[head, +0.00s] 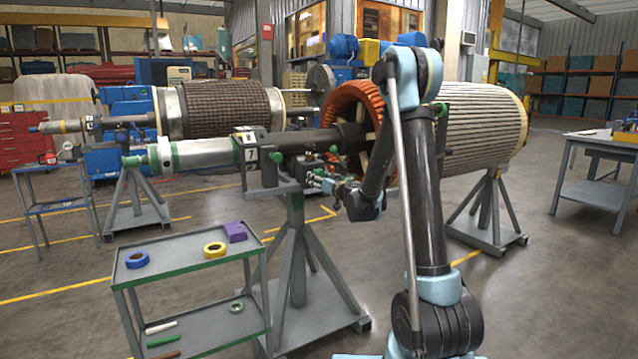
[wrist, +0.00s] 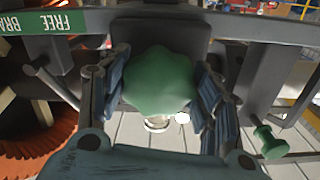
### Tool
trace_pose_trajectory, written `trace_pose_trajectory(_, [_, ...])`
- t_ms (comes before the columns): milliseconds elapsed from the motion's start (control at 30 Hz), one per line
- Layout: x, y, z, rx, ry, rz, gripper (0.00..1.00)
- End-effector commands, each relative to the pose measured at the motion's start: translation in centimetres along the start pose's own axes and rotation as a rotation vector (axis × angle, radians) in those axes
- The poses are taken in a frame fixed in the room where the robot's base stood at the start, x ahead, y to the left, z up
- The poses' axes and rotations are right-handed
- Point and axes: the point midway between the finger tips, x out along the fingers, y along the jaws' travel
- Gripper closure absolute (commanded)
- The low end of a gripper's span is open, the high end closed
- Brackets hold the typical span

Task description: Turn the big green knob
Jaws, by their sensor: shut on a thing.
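The big green knob (wrist: 158,82) fills the middle of the wrist view, a rounded lobed shape in front of a dark grey block. My gripper (wrist: 162,95) has one finger on each side of it, and the fingers are shut on the knob. In the head view my gripper (head: 318,180) is at the front of the rotor stand (head: 290,235), below the dark shaft. The big knob is too small and too covered by the gripper to make out there.
A smaller green knob (wrist: 270,142) sticks out at the right in the wrist view. An orange winding ring (wrist: 38,140) is at the left. In the head view a grey cart (head: 190,262) with tape rolls stands left of the stand. Open floor lies farther right.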

Motion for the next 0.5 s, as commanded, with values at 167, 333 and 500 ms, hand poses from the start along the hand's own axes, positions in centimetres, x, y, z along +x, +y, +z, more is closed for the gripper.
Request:
trace_pose_trajectory(167, [0.07,0.29,-0.09,0.001,0.001,0.006,0.23])
trace_pose_trajectory(333, [0.06,0.18,-0.07,0.001,0.001,0.003,0.21])
trace_pose_trajectory(500, [0.04,0.11,-0.05,0.001,0.001,0.002,0.21])
